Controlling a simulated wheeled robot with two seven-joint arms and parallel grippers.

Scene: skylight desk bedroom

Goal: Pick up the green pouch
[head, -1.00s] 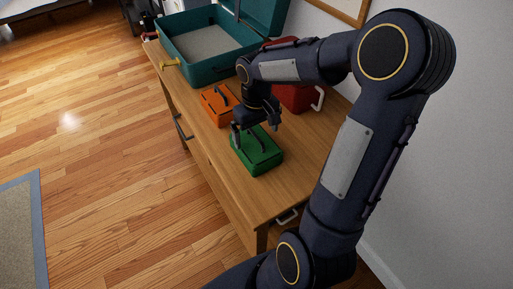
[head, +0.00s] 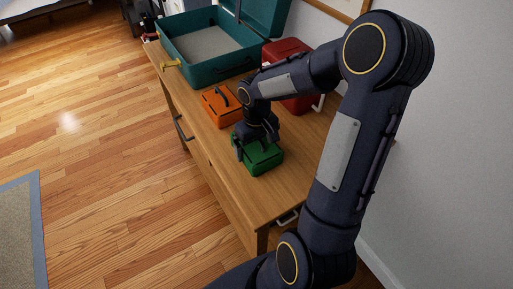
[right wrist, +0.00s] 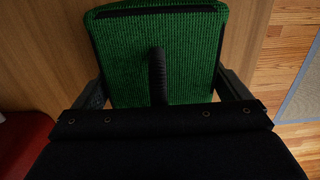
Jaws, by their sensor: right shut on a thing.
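The green pouch (head: 262,158) lies on the wooden desk, nearer its front end. Its ribbed green top and dark strap handle show in the right wrist view (right wrist: 185,60). My right gripper (head: 257,150) is down over the pouch. In the right wrist view its fingers (right wrist: 160,92) stand on either side of the pouch, shut on it. The pouch seems to rest on the desk still. The gripper hides part of the pouch in the head view. My left gripper is not in view.
An orange pouch (head: 219,106) lies just behind the green one. An open teal suitcase (head: 205,72) stands at the desk's far end, with a red case (head: 289,52) on the right by the wall. The desk's (head: 285,190) near end is bare.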

